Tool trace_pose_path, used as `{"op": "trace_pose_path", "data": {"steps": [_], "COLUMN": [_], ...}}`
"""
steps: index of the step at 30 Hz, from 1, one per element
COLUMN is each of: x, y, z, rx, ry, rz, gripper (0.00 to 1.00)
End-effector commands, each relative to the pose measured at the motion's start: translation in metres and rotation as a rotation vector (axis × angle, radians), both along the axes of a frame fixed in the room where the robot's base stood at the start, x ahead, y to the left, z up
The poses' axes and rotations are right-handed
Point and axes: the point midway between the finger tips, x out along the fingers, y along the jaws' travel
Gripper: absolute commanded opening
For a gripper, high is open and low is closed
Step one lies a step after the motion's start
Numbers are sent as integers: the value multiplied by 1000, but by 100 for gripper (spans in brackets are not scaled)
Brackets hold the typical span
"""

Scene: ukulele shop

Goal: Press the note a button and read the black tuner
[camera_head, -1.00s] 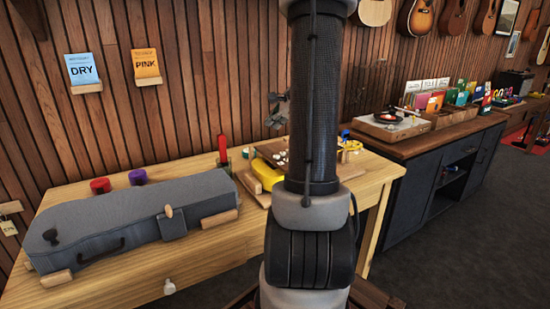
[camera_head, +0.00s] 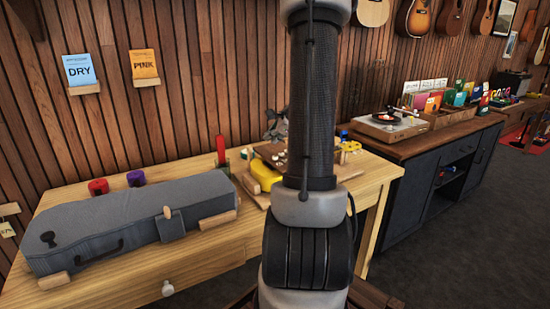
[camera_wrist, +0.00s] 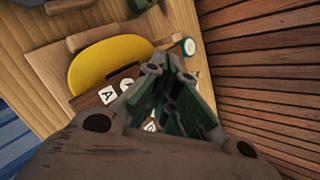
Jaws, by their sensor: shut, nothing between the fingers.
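In the wrist view, a white button marked A (camera_wrist: 108,95) sits on a brown wooden board, next to a yellow rounded object (camera_wrist: 105,62). Another white button (camera_wrist: 126,85) is to its right, its letter partly hidden. My gripper (camera_wrist: 170,75), with dark green fingers, is shut and empty, above the board and to the right of the A button. It hides part of the board and more buttons. In the head view, the yellow object (camera_head: 268,178) and some white buttons (camera_head: 281,157) show left of my arm, which hides the gripper. I cannot make out a black tuner.
A grey instrument case (camera_head: 130,225) lies on the wooden table (camera_head: 230,262), with a red (camera_head: 98,187) and a purple cylinder (camera_head: 136,178) behind it. A red candle-like stick (camera_head: 221,150) stands beside the board. A turntable (camera_head: 391,124) is on the dark cabinet at right.

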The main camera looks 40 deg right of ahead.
Motion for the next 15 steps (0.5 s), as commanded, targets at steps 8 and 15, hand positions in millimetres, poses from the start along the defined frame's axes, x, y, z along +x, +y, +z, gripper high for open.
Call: {"op": "trace_pose_path", "data": {"steps": [8, 15], "x": [0, 0], "y": [0, 0], "z": [-29, -35], "rx": [2, 1], "ry": [1, 1], "rz": [-1, 1], "gripper": [0, 0]}}
